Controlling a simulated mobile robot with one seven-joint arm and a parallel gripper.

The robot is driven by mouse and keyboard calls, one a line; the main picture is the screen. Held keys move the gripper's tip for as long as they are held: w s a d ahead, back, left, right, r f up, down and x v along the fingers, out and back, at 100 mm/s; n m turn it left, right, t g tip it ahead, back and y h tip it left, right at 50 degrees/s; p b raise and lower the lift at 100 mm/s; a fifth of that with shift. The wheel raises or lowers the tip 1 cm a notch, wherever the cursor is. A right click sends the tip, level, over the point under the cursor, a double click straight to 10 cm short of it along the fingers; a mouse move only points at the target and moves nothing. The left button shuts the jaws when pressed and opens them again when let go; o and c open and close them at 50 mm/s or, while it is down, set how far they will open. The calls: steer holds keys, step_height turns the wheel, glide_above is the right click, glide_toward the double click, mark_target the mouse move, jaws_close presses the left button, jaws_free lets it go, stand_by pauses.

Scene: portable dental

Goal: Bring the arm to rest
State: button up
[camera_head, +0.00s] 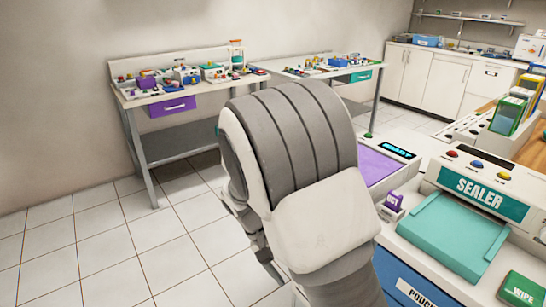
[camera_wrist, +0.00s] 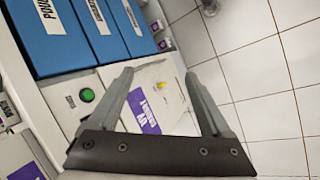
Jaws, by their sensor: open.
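My gripper (camera_wrist: 158,88) shows in the wrist view, its two grey fingers spread apart with nothing between them. Beyond the fingers is a white cabinet front with a purple label (camera_wrist: 145,110) and a small yellow part. White floor tiles lie to the right of the fingers.
A sealer (camera_head: 455,235) with a teal lid stands at the right, close to my arm. Blue pouch drawers (camera_wrist: 95,25) sit beside a green button (camera_wrist: 87,95). Two workbenches with small items, one with a purple drawer (camera_head: 172,107), stand at the back. Tiled floor (camera_head: 90,250) at left is clear.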

steer(key=s+d+r+t+y, duration=0.3)
steer(key=s+d+r+t, duration=0.15)
steer(key=s+r, duration=0.45)
steer(key=s+d+r+t+y, duration=0.3)
steer(key=s+d+r, duration=0.25)
steer(key=r, duration=0.65)
step_height(320, 180, up, 18)
steer(key=p, duration=1.8)
steer(key=shift+s+a, duration=0.15)
steer(key=shift+s, duration=0.3)
steer(key=shift+f+g, duration=0.15)
steer(key=shift+g, duration=0.1)
